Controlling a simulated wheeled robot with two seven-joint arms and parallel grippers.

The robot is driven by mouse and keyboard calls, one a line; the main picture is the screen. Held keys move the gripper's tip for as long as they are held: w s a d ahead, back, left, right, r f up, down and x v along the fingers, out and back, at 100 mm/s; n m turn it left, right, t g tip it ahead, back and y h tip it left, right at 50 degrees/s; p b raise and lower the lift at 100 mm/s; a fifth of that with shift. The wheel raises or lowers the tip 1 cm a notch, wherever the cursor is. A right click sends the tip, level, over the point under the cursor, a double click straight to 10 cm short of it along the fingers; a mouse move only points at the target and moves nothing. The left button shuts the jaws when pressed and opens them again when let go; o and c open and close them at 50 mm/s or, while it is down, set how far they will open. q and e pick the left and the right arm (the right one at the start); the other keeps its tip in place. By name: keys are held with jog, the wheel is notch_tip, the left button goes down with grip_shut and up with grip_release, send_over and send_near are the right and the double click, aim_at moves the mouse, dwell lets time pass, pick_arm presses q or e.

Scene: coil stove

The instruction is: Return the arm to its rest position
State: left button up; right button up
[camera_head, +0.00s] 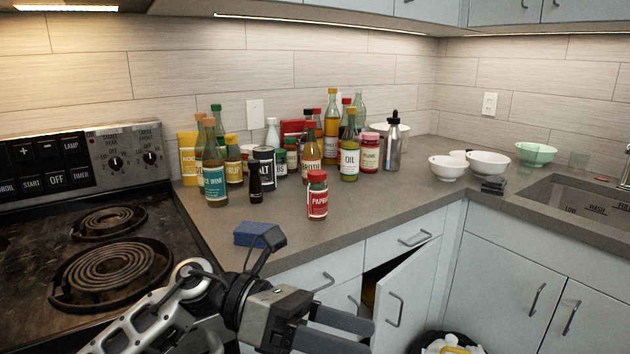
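My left arm comes in from the lower left, in front of the stove and the counter's front edge. Its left gripper (371,340) is at the bottom middle, in front of the lower cabinets. Its two dark grey fingers point right and are spread apart, with nothing seen between them. The bottom edge of the picture cuts off part of the gripper. My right gripper does not show.
A cabinet door (408,290) stands ajar just right of the gripper. A bin (450,344) is on the floor beyond. The coil stove (110,265) is left. A blue sponge (256,233), paprika jar (317,196) and several bottles stand on the counter (370,220).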

pick_arm(q)
jog(key=w+a+f+n+t+y, duration=0.25)
jog(key=a+f+n+t, duration=0.2)
jog(key=n+t, duration=1.05)
jog(key=w+a+f+n+t+y, duration=0.25)
jog(key=a+f+n+t, duration=0.4)
jog(key=n, duration=1.35)
jog(key=s+a+f+n+g+y, duration=0.2)
jog(key=s+f+n, duration=0.4)
jog(key=f, duration=0.3)
jog(key=s+a+f+n+g+y, duration=0.3)
jog(key=s+a+f+n+y, duration=0.1)
jog(key=s+f+n+y, duration=0.2)
notch_tip(320, 180, down, 4)
jog(key=shift+s+a+r+n, duration=0.2)
jog(key=shift+s+n, duration=0.4)
jog(key=shift+n, duration=0.5)
jog(key=shift+g, duration=0.25)
